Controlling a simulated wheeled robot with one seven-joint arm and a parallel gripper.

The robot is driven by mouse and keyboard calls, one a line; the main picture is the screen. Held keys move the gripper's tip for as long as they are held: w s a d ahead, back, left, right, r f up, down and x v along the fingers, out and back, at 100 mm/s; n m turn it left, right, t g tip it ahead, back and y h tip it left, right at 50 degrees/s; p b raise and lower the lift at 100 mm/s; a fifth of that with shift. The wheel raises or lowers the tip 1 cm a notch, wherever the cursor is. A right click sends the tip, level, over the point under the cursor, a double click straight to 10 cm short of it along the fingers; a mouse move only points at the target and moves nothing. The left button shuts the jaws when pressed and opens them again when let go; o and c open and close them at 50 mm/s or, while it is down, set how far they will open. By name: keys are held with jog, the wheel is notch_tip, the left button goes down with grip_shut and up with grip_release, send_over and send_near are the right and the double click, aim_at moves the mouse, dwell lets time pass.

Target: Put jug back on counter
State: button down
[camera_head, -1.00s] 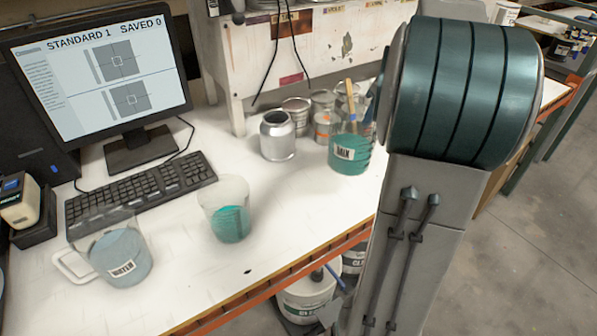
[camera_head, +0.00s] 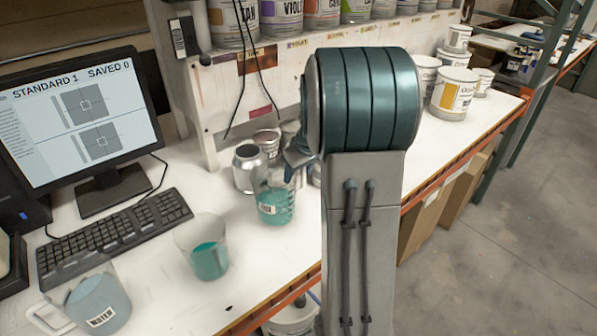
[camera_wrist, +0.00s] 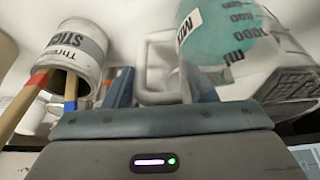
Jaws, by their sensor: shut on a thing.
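The clear jug labelled MIX (camera_head: 277,207), with teal liquid in it, appears upright in the head view, just left of my arm. In the wrist view, the jug (camera_wrist: 228,38) is at the upper right and its white handle (camera_wrist: 158,68) lies between my two fingers. My gripper (camera_wrist: 158,90) is shut on that handle. I cannot tell whether the jug's base touches the white counter (camera_head: 165,290).
A silver can (camera_head: 248,170) stands close behind the jug. A can of stir sticks (camera_wrist: 78,48) is at the left in the wrist view. A teal-filled cup (camera_head: 205,250), a WATER jug (camera_head: 95,300), a keyboard (camera_head: 115,238) and a monitor (camera_head: 85,105) occupy the left. Paint tins (camera_head: 453,92) stand at right.

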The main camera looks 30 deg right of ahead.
jog(key=shift+f, duration=0.55)
jog(key=c, duration=0.6)
grip_release()
jog(key=a+b+v, duration=0.1)
jog(key=v, duration=1)
jog(key=s+a+f+m, duration=0.1)
jog(key=s+a+f, duration=0.1)
jog(key=s+a, duration=0.6)
jog(key=s+a+f+m, duration=0.1)
jog(key=s+a+f, duration=0.1)
jog(key=s+a, duration=0.7)
jog(key=s, duration=0.3)
jog(key=shift+s+a+g+h, duration=0.25)
jog(key=shift+s+g+h, duration=0.05)
jog(key=shift+g, duration=0.1)
jog(key=shift+f, duration=0.1)
